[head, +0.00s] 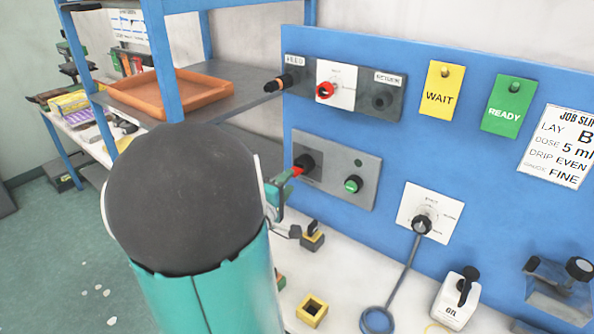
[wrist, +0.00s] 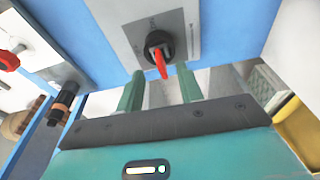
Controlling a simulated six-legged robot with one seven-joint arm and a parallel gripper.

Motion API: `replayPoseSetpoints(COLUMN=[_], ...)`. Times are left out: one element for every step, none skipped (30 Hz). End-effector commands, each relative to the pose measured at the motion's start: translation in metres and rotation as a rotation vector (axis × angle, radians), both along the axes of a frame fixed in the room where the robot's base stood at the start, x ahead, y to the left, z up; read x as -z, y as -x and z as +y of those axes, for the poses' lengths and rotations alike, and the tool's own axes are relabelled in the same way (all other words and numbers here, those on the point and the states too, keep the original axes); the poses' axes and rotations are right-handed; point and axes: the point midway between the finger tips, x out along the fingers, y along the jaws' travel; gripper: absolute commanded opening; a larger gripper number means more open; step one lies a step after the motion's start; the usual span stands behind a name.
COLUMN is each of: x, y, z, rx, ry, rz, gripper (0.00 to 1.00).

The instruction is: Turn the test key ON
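A black round switch with a red key or lever (head: 291,172) sits on the left of a lower grey plate (head: 335,190) on the blue panel. It fits the test key, but its labels are too small to read. In the wrist view the red key (wrist: 160,63) points down from its black collar. My gripper (wrist: 159,72) is open, with one green finger on each side of the red key and visible gaps. In the head view one green finger of my gripper (head: 278,192) shows just below the key; my own arm hides the rest.
A green button (head: 353,184) is on the same plate, to the right. Above are an orange-banded black knob (head: 285,82) and a red knob (head: 325,90).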

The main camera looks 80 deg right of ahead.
Motion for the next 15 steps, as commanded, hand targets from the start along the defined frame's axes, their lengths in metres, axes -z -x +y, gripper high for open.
replayPoseSetpoints(x=[-0.0011, -0.0016, -0.0023, -0.0026, -0.0030, -0.0036, -0.0037, -0.0039, -0.0043, -0.0046, -0.0049, -0.0053, -0.0058, -0.0062, -0.0066], y=[-0.0006, -0.0010, -0.0017, -0.0021, -0.0025, -0.0029, -0.0033, -0.0035, -0.0037, -0.0037, -0.0041, -0.0045, -0.0047, -0.0049, -0.0053], z=[-0.0002, -0.0003, -0.0005, -0.0006, -0.0007, -0.0008, -0.0010, -0.0011, -0.0013, -0.0015, -0.0017, -0.0020, -0.0021, -0.0022, -0.0023], rx=[0.000, -0.001, -0.002, -0.002, -0.002, -0.002, -0.002, -0.002, -0.002, -0.001, -0.001, -0.002, -0.001, 0.000, -0.001], ry=[-0.011, -0.021, -0.037, -0.051, -0.063, -0.079, -0.091, -0.103, -0.119, -0.131, -0.143, -0.159, -0.170, -0.179, -0.190], rz=[0.026, 0.052, 0.089, 0.119, 0.146, 0.185, 0.214, 0.241, 0.278, 0.306, 0.334, 0.369, 0.394, 0.417, 0.441], gripper=[0.37, 0.37, 0.37, 0.37, 0.37, 0.37, 0.37, 0.37, 0.37, 0.37, 0.37, 0.37, 0.37, 0.37, 0.37])
